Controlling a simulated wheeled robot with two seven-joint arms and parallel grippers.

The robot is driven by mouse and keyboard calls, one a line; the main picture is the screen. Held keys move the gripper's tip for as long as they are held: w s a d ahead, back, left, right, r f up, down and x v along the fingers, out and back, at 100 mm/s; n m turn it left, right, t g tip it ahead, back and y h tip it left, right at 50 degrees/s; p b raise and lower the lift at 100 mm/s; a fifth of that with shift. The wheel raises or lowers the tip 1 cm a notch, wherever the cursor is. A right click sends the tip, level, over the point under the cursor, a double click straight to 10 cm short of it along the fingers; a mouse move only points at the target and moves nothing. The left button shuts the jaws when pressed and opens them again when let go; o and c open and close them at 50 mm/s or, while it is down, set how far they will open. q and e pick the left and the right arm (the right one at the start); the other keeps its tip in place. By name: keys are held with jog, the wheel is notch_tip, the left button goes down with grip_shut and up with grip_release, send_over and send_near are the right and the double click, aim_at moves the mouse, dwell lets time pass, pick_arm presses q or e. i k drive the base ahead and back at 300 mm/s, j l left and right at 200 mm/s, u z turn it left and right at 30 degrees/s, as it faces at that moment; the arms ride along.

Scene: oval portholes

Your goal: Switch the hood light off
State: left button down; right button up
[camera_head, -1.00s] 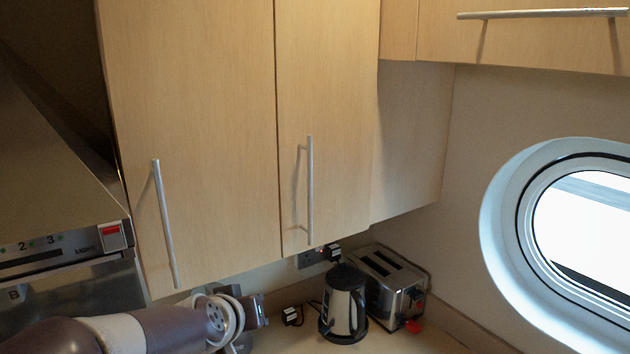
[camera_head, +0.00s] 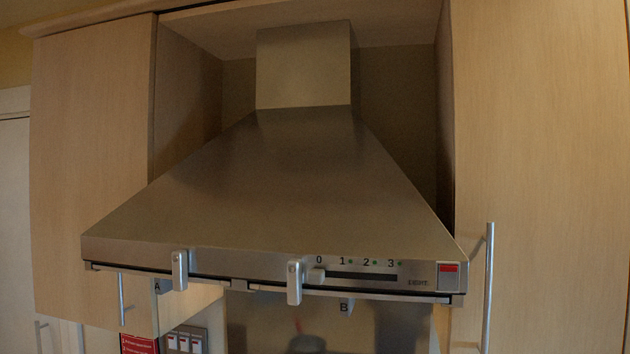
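The steel range hood (camera_head: 270,190) fills the middle of the head view. A slider knob (camera_head: 316,275) sits at the 0 end of the slot marked 0, 1, 2, 3. Neither gripper shows in the present view.
Wooden cabinets flank the hood, the left one (camera_head: 95,170) and the right one (camera_head: 540,150). The right cabinet's long bar handle (camera_head: 488,285) stands out close to the light switch. Two metal latches (camera_head: 180,270) hang on the hood's front edge. White wall switches (camera_head: 185,343) are below left.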

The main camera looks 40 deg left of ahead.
aim_at(448, 274)
jog(key=u, duration=1.6)
jog(key=i+j+z, duration=0.15)
jog(key=j+z, duration=0.95)
jog(key=j, duration=0.2)
